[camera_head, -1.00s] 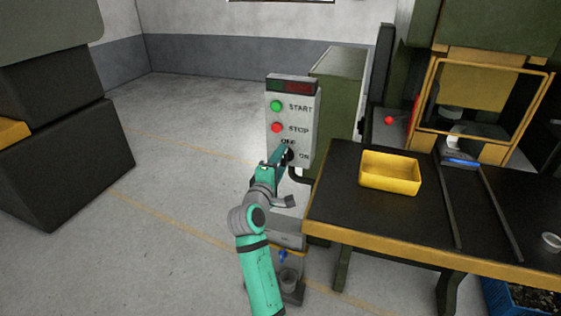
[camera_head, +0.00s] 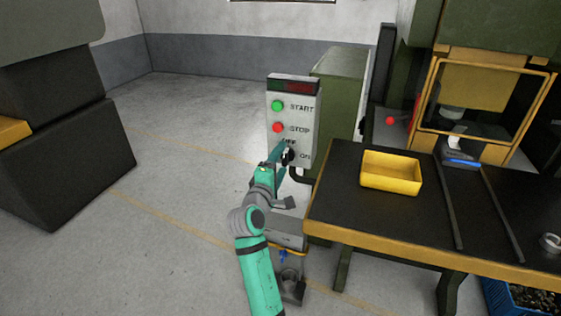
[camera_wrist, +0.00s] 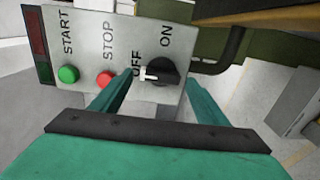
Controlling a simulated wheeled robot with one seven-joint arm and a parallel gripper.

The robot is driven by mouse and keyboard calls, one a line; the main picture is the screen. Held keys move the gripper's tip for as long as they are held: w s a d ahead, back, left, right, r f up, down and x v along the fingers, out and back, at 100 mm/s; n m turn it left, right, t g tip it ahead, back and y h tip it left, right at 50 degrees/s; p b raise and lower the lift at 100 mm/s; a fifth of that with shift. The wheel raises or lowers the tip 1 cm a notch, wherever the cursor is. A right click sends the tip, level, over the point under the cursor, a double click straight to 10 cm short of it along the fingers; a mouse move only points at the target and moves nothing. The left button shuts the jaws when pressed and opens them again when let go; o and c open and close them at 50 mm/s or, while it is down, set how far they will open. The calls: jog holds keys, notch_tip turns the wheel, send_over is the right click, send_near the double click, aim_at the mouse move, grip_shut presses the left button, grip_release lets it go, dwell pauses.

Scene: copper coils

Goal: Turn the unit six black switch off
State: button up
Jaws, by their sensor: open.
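The black switch (camera_wrist: 165,72) is a round knob with a white mark, on the grey control panel (camera_head: 295,108). In the wrist view the white mark points left, to the panel's upper side, where the OFF label (camera_wrist: 137,63) is. The ON label (camera_wrist: 165,37) is beside the knob. The switch also shows in the head view (camera_head: 290,157), partly behind a finger. My gripper (camera_wrist: 158,84) is open, with its teal fingertips on either side of the knob in the picture. I cannot tell whether they touch it. No unit number is legible.
A green START button (camera_head: 278,106) and red STOP button (camera_head: 278,127) sit above the switch. A black table (camera_head: 345,205) with a yellow bin (camera_head: 390,175) stands right of the panel. A dark cable (camera_wrist: 222,55) leaves the panel near the switch. Open floor lies to the left.

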jog(key=v, duration=1)
jog(key=shift+s+a, duration=0.1)
jog(key=shift+s, duration=0.05)
jog(key=s+a+f+m+g+y, duration=0.1)
jog(key=s+f+m+y, duration=0.4)
jog(key=s+f, duration=1.8)
jog(key=s+d+m, duration=0.2)
jog(key=s+m, duration=0.2)
jog(key=s, duration=0.9)
jog(key=s+d+m, duration=0.3)
jog(key=s+m, duration=0.2)
jog(key=s, duration=0.9)
jog(key=shift+s+f+m+g+y, duration=0.2)
jog(key=shift+f+m+g+y, duration=0.1)
jog(key=shift+f+g, duration=0.1)
